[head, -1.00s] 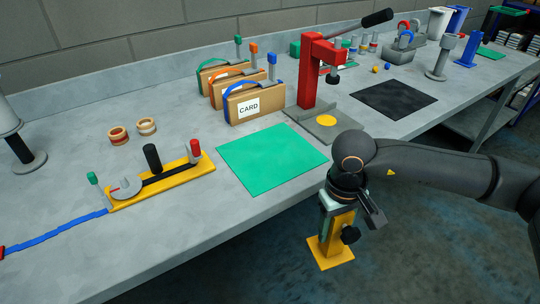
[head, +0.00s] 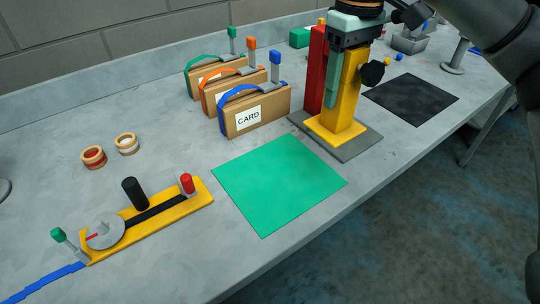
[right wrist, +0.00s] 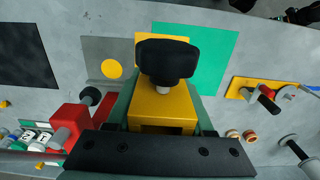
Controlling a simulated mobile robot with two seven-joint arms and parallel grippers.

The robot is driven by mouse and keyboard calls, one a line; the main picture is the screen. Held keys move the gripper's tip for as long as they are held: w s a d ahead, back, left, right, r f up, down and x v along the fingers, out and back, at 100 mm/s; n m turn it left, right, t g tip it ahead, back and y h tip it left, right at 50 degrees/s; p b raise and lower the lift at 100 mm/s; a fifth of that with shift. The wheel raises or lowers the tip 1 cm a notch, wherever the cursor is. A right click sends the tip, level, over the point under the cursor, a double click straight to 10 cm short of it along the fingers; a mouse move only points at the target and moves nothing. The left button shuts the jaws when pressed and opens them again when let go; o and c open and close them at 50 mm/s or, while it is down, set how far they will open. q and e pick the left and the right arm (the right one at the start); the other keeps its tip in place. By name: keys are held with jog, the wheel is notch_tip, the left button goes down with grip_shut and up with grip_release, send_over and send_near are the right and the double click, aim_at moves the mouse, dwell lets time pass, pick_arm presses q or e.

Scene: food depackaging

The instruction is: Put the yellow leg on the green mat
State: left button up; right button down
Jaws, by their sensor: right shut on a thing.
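The yellow leg (head: 346,97) is an upright yellow post with a flat square foot and a black knob on its side. My right gripper (head: 352,42) is shut on its upper part. In the head view the leg shows in front of the red press and over its grey base; I cannot tell its height above it. In the right wrist view the leg (right wrist: 162,107) sits between the fingers, its knob toward the camera. The green mat (head: 278,183) lies flat and empty, left of the leg in the head view. My left gripper is not in view.
The red press (head: 315,70) on its grey base (head: 362,145) stands right behind the leg. Cardboard boxes with coloured handles (head: 258,108) stand behind the mat. A yellow slide fixture (head: 165,220) lies to its left. A black mat (head: 411,98) lies at right.

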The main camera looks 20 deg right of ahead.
jog(key=shift+w+a+f+p, duration=0.15)
jog(key=shift+a+f+p, duration=0.15)
jog(key=shift+a+f, duration=1.8)
jog(key=shift+w+a+f+p, duration=0.15)
jog(key=shift+a+f+p, duration=0.1)
jog(key=shift+a+f, duration=1.85)
jog(key=shift+w+a+f+p, duration=0.15)
jog(key=shift+a+f+p, duration=0.15)
jog(key=shift+a+f, duration=1.8)
jog(key=shift+a, duration=0.1)
jog(key=shift+c, duration=1.4)
grip_release()
